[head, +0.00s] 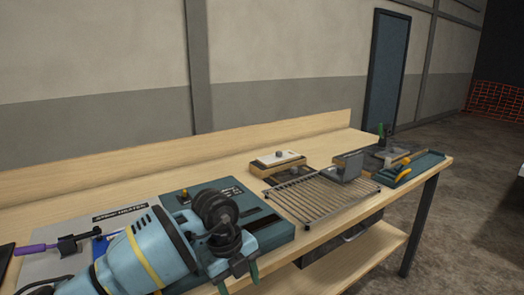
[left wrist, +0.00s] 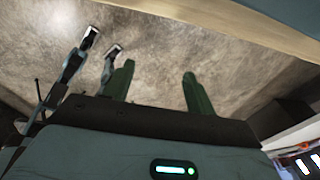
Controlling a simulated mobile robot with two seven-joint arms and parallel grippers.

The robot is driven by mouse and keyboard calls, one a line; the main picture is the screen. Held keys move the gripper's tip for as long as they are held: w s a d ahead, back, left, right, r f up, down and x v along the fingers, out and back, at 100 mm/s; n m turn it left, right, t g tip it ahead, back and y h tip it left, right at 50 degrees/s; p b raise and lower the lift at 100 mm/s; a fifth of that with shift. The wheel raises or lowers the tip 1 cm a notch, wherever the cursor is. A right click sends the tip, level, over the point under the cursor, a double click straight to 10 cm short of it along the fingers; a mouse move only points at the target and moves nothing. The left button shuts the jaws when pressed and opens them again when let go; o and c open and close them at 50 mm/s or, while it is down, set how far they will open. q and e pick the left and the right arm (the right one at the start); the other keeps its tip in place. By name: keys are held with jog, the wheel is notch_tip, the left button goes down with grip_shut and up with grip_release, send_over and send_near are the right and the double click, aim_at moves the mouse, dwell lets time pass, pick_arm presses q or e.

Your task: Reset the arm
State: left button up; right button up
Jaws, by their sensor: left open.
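My left arm, light blue with a yellow band, comes in from the lower left in the head view. Its gripper (head: 238,279) has green fingers, spread apart, at the bench's front edge, in front of the teal console box (head: 273,233). The arm hides part of that box, which has a yellow knob on top. In the left wrist view the open gripper (left wrist: 158,70) has nothing between its fingers, with bare floor beyond them. My right gripper is not in view.
The wooden bench (head: 140,174) carries a grey labelled panel (head: 95,235), a purple-handled tool (head: 36,249), a wire rack (head: 312,199), a small wooden box (head: 279,159) and a teal tray (head: 427,164) at the far right. A bench edge (left wrist: 285,30) shows in the left wrist view.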

pick_arm(q)
jog(key=s+d+g+h+p, duration=0.2)
jog(key=s+d+h, duration=1.1)
jog(key=s+h, duration=0.2)
jog(key=s+a+f+n+t+y+p, duration=0.1)
jog(key=a+f+n+t+y, duration=0.35)
jog(key=a+n+t, duration=0.55)
jog(key=s+a+f+n+t+y, duration=0.1)
jog(key=a+f+n+t+y, duration=0.3)
jog(key=a+f+n+t, duration=0.55)
jog(key=s+a+f+n+g+y, duration=0.2)
jog(key=s+a+f, duration=0.1)
jog(key=s, duration=0.4)
jog(key=s+a+f+n+g+y+p, duration=0.1)
jog(key=s+a+f+n+g+y, duration=0.1)
jog(key=s, duration=0.5)
jog(key=s+a+f+n+g+y, duration=0.3)
jog(key=s+a+f+g, duration=0.1)
jog(key=s+f, duration=0.2)
jog(key=shift+s+p, duration=0.3)
jog(key=shift+s, duration=0.2)
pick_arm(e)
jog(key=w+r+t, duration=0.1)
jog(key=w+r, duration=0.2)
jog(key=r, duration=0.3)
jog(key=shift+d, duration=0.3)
pick_arm(q)
jog(key=shift+f+n+g, duration=0.1)
jog(key=shift+n+g, duration=0.15)
